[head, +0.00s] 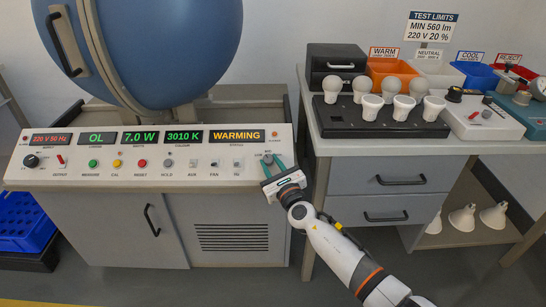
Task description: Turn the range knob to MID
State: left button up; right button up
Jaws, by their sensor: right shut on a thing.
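The range knob (268,159) is a small grey knob at the right end of the white control panel (120,180). Small lettering surrounds it, partly covered and too small to read fully, so I cannot tell which mark it points to. My right gripper (270,163) comes from the lower right, with its green fingers shut on the knob. The panel displays read 220 V 50 Hz, OL (97,139), 7.0 W, 3010 K and WARMING (237,135). My left gripper is not in view.
Buttons and switches line the panel left of the knob, with a black knob (31,161) at the far left. A blue sphere (170,45) stands behind. The right bench holds a black tray (380,118) of bulbs and coloured bins (390,72).

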jog(key=shift+s+a+m+t+h, duration=0.15)
jog(key=shift+m+t+h, duration=0.1)
jog(key=shift+m+h, duration=0.3)
jog(key=shift+w+a+m+t+h, duration=0.15)
jog(key=shift+m+t+h, duration=0.1)
jog(key=shift+m+h, duration=0.3)
jog(key=shift+s+m+h, duration=0.1)
jog(key=shift+m+h, duration=0.5)
jog(key=shift+a+f+m+t+h, duration=0.15)
jog(key=shift+m+t+h, duration=0.3)
jog(key=shift+h, duration=0.25)
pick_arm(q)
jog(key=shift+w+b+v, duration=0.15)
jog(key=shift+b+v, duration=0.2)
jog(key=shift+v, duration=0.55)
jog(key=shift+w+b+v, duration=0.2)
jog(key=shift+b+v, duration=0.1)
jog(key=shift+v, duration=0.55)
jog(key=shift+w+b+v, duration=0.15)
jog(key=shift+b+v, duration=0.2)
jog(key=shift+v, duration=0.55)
pick_arm(e)
jog(key=shift+a+m+h, duration=0.2)
jog(key=shift+m+h, duration=1.95)
jog(key=shift+h, duration=0.15)
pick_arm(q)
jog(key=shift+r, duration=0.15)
pick_arm(e)
jog(key=o, duration=1)
jog(key=shift+c, duration=0.2)
